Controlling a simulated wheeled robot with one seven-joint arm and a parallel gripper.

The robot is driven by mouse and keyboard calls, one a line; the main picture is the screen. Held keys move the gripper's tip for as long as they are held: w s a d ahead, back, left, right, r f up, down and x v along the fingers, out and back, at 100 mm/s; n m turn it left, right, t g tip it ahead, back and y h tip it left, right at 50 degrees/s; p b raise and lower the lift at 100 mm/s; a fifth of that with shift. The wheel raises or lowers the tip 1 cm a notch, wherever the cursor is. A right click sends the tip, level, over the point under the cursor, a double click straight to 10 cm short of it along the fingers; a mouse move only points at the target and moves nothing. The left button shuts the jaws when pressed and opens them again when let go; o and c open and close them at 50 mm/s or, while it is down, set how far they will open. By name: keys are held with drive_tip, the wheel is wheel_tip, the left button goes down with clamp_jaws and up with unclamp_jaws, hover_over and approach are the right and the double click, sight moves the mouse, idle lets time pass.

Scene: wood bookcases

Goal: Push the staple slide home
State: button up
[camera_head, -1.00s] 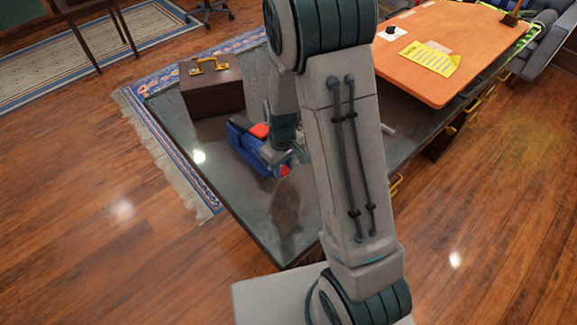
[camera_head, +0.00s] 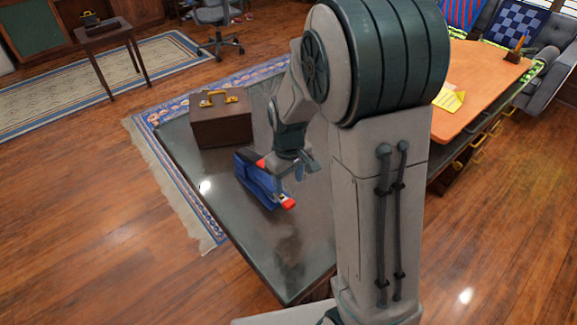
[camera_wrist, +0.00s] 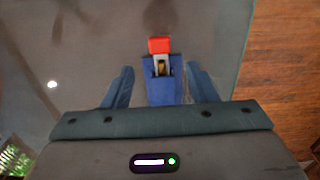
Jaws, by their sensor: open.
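A blue stapler (camera_head: 258,182) lies on the dark tabletop. Its red-ended staple slide (camera_head: 289,203) sticks out of the near end in the head view. In the wrist view the red end of the slide (camera_wrist: 160,45) stands out beyond the blue body (camera_wrist: 161,91), with a metal channel between them. My gripper (camera_head: 298,168) is above and beside the stapler. In the wrist view my gripper (camera_wrist: 162,76) is open, with one finger on each side of the blue body and a gap at each. Whether the fingers are level with the stapler cannot be told.
A brown case (camera_head: 221,125) with a yellow handle stands behind the stapler on the dark table (camera_head: 262,243). An orange board (camera_head: 470,85) with a yellow paper lies to the right. The tabletop in front of the stapler is clear.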

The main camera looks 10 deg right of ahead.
drive_tip(key=shift+r, duration=2.6)
